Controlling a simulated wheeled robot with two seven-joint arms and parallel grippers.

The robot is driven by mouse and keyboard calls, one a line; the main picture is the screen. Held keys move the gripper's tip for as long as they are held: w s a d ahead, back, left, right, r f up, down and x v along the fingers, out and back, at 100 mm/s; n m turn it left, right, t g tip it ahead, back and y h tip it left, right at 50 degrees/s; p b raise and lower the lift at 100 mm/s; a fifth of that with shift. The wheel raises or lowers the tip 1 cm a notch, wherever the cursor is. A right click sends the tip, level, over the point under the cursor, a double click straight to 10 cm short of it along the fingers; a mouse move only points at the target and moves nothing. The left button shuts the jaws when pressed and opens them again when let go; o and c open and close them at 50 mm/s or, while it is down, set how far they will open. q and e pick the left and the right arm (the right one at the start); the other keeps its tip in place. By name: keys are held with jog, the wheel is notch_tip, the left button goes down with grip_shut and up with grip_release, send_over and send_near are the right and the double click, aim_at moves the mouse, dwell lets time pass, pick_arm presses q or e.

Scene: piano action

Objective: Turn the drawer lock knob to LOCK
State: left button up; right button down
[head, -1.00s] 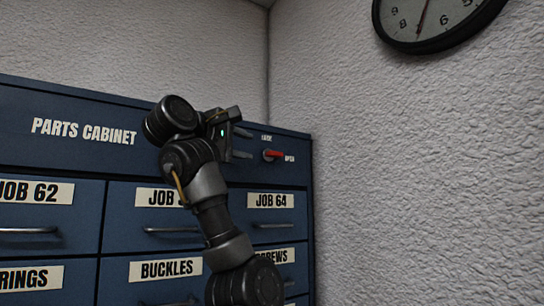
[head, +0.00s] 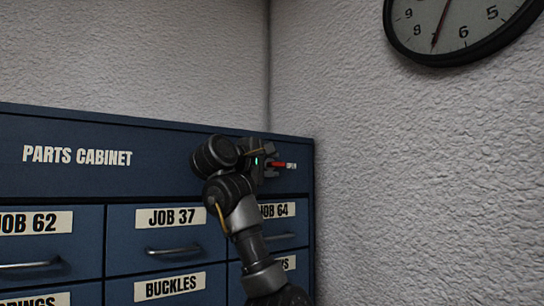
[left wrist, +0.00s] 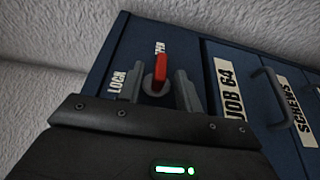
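The red lock knob (head: 279,165) is at the top right of the blue parts cabinet's front. In the left wrist view the knob (left wrist: 160,70) points at the OPEN label (left wrist: 160,48). The LOCK label (left wrist: 117,79) is off to its left there. My left gripper (head: 269,168) is at the knob in the head view. In the left wrist view its two fingers (left wrist: 160,92) stand apart on either side of the knob, with visible gaps. It is open. The gripper hides the LOCK label in the head view. My right gripper is in neither view.
The blue cabinet (head: 180,185) has labelled drawers with bar handles below the knob panel. The JOB 64 drawer (head: 290,230) is just under the knob, partly behind my arm. A textured wall (head: 420,180) stands close to the cabinet's right side. A clock (head: 455,30) hangs on it.

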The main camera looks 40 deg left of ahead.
pick_arm(q)
jog(key=shift+w, duration=0.3)
jog(key=shift+c, duration=0.2)
grip_shut()
jog(key=shift+f, duration=0.1)
